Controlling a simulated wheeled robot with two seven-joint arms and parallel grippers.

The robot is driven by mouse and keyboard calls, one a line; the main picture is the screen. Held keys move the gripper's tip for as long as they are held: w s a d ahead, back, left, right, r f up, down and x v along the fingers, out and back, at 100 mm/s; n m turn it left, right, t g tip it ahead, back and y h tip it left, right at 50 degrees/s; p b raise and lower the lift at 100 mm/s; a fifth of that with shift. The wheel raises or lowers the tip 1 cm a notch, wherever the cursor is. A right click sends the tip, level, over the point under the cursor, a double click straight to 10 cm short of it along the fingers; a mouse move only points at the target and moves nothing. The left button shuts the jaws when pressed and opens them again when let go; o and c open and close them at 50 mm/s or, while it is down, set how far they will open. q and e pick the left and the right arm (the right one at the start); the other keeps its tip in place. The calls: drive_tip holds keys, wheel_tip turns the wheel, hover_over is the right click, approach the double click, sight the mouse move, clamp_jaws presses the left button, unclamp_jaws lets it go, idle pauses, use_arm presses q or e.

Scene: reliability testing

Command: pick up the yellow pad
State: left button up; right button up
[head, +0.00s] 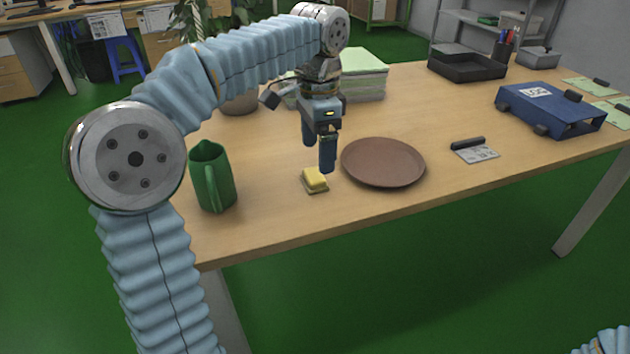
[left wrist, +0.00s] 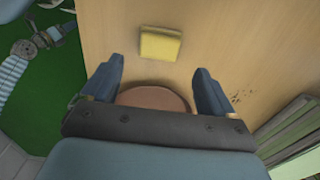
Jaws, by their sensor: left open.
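The yellow pad (head: 315,178) is a small block lying on the wooden table, between the green jug and the brown plate. In the left wrist view the yellow pad (left wrist: 160,44) lies beyond the fingertips, apart from them. My left gripper (head: 318,158) points down above the table, just behind the pad in the head view. In the left wrist view its two fingers (left wrist: 160,72) are spread with nothing between them but part of the plate seen below. Of my right arm only a blue sleeve shows at the bottom right corner of the head view; its gripper is out of sight.
A brown plate (head: 383,163) lies right of the pad, and a green jug (head: 212,176) stands left of it. A stack of papers (head: 364,76) is behind my gripper. A blue box (head: 549,109), a black tray (head: 467,66) and a card with a marker (head: 475,152) are farther right.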

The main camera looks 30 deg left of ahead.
sight(314, 174)
use_arm(q)
drive_tip(key=f, duration=0.5)
drive_tip(key=shift+s+a+f+b, duration=0.15)
drive_tip(key=shift+s+a+b, duration=0.05)
drive_tip(key=shift+s+b, duration=0.2)
drive_tip(key=shift+c, duration=0.4)
drive_tip(key=c, duration=0.9)
drive_tip(key=shift+c, duration=0.2)
wheel_tip(314, 174, up, 3)
drive_tip(key=shift+r+p, duration=0.2)
drive_tip(key=shift+p, duration=0.2)
drive_tip(key=s+a+r, duration=0.8)
drive_tip(key=a+r, duration=0.1)
drive_tip(key=a, duration=0.2)
drive_tip(key=shift+a+r+p, duration=0.25)
drive_tip(key=shift+r+p, duration=0.1)
